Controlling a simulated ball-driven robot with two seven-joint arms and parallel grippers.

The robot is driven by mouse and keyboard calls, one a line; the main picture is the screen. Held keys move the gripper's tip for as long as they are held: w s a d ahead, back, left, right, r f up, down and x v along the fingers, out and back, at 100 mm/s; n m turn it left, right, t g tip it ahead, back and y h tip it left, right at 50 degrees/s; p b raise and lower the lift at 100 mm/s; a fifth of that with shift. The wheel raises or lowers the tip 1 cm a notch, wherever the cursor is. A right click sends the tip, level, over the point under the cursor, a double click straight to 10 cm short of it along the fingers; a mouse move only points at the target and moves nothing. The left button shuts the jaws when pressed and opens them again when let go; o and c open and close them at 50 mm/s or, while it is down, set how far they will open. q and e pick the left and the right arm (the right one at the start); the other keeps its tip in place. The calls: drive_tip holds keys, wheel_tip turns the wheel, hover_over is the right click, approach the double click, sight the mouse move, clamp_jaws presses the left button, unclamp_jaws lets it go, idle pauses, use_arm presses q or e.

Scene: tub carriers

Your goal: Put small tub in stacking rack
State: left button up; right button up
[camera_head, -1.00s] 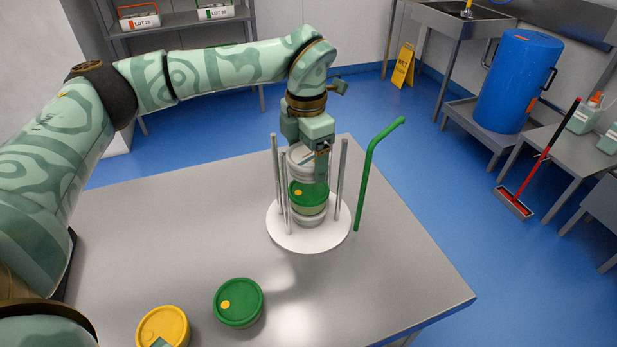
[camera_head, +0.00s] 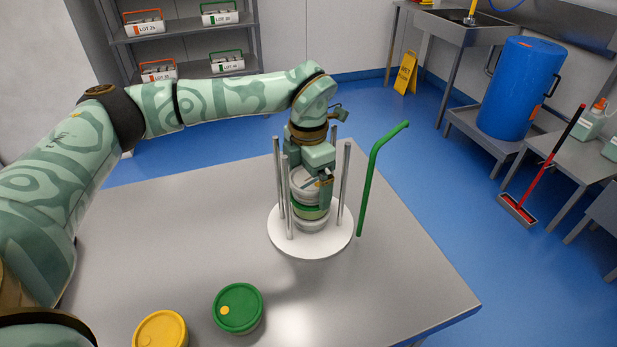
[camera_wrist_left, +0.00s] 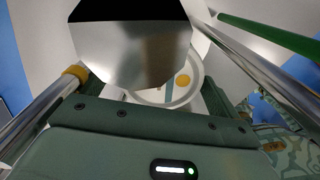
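The stacking rack (camera_head: 290,246) is a round white base with several upright metal posts, standing on the table. My left gripper (camera_head: 313,186) is down between the posts, shut on a small white-lidded tub (camera_head: 301,194). My right gripper is not in view.
A green-lidded tub (camera_head: 238,306) and a yellow-lidded tub (camera_head: 160,330) stand at the table's front. A bent green bar (camera_head: 370,180) rises just right of the rack.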

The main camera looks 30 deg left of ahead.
sight(309, 178)
use_arm(q)
wheel_tip(309, 178, up, 12)
drive_tip(key=p, duration=0.3)
drive_tip(key=shift+r, duration=0.2)
